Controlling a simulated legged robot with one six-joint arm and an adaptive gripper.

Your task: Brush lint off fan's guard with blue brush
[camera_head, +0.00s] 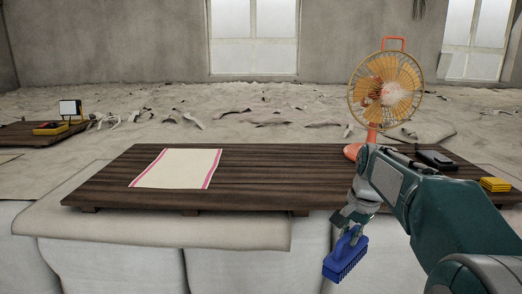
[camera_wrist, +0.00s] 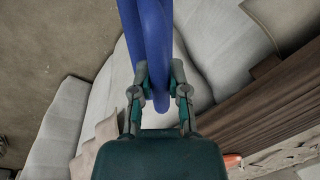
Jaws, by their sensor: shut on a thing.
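The orange fan (camera_head: 385,92) with a round wire guard stands upright at the right of the dark wooden table. A whitish patch, which looks like lint, shows near the middle of its guard. My gripper (camera_head: 351,222) is shut on the blue brush (camera_head: 345,260), bristles downward, in front of the table's near edge and below its top. In the wrist view my gripper (camera_wrist: 160,95) has its fingers on either side of the blue brush handle (camera_wrist: 150,40). The brush is well apart from the fan. My arm hides part of the table near the fan's base.
The dark wooden table (camera_head: 250,180) holds a cream cloth with pink edges (camera_head: 178,168) at left. A dark object (camera_head: 436,160) and a yellow stack (camera_head: 495,185) lie at right. The table's middle is clear. Pale covered blocks (camera_head: 120,265) stand below the front edge.

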